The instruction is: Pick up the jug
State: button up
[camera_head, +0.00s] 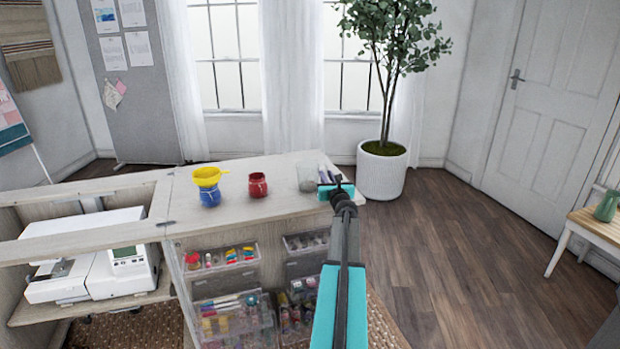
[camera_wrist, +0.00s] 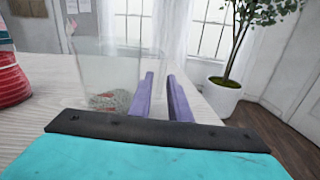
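A clear glass vessel (camera_head: 306,178), the likely jug, stands upright near the right end of the cabinet top. In the wrist view the glass vessel (camera_wrist: 100,75) is at the left of my fingers, with small reddish bits low in it. My gripper (camera_head: 331,178) is just right of it. In the wrist view my gripper (camera_wrist: 161,76) has two purple fingers apart, with nothing visible between them. The left finger overlaps the glass's right edge; I cannot tell if they touch. A green jug-like vessel (camera_head: 606,206) stands on a side table at far right.
A potted tree (camera_head: 382,172) is behind right. Open wood floor (camera_head: 450,260) lies right.

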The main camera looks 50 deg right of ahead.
jog(key=shift+x, duration=0.9)
grip_shut()
